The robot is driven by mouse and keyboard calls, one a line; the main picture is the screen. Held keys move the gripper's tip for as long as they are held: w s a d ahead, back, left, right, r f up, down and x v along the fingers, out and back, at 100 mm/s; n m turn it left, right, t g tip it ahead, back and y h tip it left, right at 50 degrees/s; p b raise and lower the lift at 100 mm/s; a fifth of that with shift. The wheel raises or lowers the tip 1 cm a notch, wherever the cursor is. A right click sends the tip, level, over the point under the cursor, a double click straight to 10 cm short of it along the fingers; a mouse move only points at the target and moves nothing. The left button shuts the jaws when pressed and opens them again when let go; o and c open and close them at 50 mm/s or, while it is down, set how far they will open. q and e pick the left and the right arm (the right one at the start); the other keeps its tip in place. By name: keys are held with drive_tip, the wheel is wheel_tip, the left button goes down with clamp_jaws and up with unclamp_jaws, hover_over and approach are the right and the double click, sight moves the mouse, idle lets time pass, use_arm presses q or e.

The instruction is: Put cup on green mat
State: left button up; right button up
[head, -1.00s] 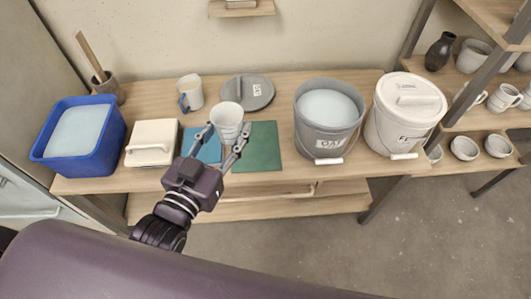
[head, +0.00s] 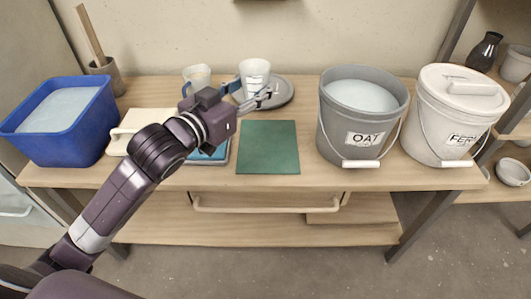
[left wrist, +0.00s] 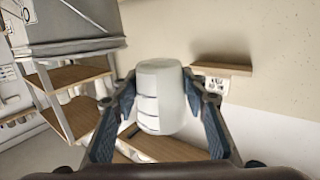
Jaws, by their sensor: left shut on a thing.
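The white cup (head: 254,74) is in my left gripper (head: 250,94), in front of the grey lid at the back of the bench. In the left wrist view the cup (left wrist: 160,95) sits between the two fingers (left wrist: 160,105), which are shut on it. The cup looks raised, but its base is partly hidden by the fingers in the head view. The green mat (head: 268,148) lies flat and bare on the bench, nearer the front than the cup. My right gripper is not in view.
A blue mat (head: 208,152) lies partly under my arm. A white jug (head: 196,77) and grey lid (head: 281,93) are at the back. The grey OAT bucket (head: 361,118) and white lidded bucket (head: 452,112) stand right; a blue tub (head: 60,140) stands left.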

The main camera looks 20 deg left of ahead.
use_arm(q)
drive_tip(key=b, duration=0.3)
hover_over(257, 157)
wheel_tip(257, 157, down, 9)
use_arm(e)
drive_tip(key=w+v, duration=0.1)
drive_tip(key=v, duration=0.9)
use_arm(q)
wheel_tip(257, 157, down, 6)
drive_tip(key=shift+b, duration=1.1)
drive_tip(key=shift+f, duration=0.5)
wheel_tip(257, 157, down, 4)
drive_tip(key=shift+r+b, duration=0.25)
drive_tip(key=shift+b, duration=0.55)
drive_tip(key=shift+f, duration=0.1)
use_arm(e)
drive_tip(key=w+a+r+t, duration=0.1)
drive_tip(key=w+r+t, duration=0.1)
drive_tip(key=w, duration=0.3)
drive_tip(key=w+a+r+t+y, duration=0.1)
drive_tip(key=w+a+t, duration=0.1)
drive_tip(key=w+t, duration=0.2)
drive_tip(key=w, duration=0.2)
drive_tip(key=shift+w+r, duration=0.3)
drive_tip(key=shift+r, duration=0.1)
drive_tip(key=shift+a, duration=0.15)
